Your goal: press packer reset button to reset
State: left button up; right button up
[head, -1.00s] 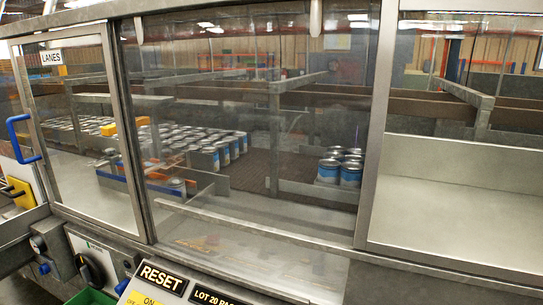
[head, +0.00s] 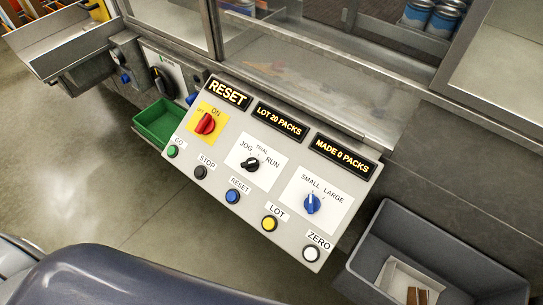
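The packer's control panel (head: 240,209) slopes out from the front of the machine in the middle of the head view. The blue round reset button (head: 233,196) sits in its lower row under a RESET label, between the black stop button (head: 200,172) and the yellow lot button (head: 270,223). The panel's left display (head: 228,93) reads RESET. The other displays read LOT 20 PACKS (head: 281,122) and MADE 0 PACKS (head: 342,157). Neither of my grippers is in view, and nothing covers the button.
A green bin (head: 161,124) is left of the panel. A grey bin (head: 436,262) holding a white box stands at lower right. A metal tray (head: 62,42) juts out at upper left. Open floor (head: 70,165) lies at left. Blue-and-silver cans (head: 444,20) show behind the glass.

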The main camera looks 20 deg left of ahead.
aim_at(232, 196)
jog(key=j+u, duration=0.2)
jog(key=u, duration=0.55)
jog(key=k, duration=0.05)
